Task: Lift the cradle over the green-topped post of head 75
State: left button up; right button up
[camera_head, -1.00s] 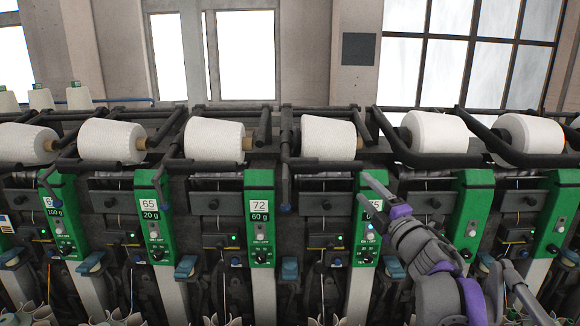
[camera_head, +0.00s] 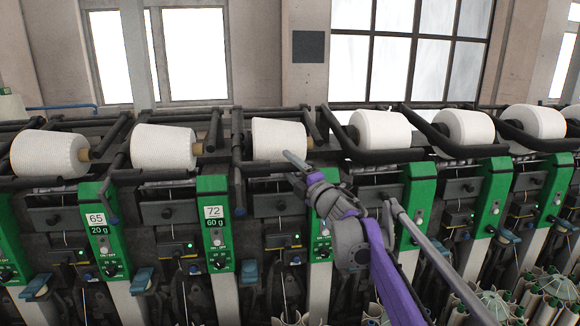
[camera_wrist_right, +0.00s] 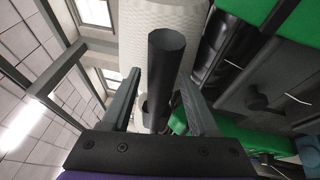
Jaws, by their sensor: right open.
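My right gripper (camera_head: 292,160) is at the front of the cradle (camera_head: 262,168) below a white cone (camera_head: 279,138), just right of the head marked 72. In the right wrist view its fingers (camera_wrist_right: 160,78) are apart, with a dark round bar (camera_wrist_right: 166,55) between them; I cannot tell whether they touch it. The white cone (camera_wrist_right: 138,25) is behind the bar. The green-fronted post (camera_head: 321,243) below the gripper is partly covered by my arm, and its number is hidden. My left gripper is out of view.
Heads marked 65 (camera_head: 96,219) and 72 (camera_head: 213,212) stand to the left. On the right, a neighbouring cradle bar (camera_head: 375,156) runs in front of another cone (camera_head: 380,129). More green posts (camera_head: 418,205) continue right. Windows are behind.

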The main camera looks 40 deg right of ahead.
grip_shut()
dwell(1.4)
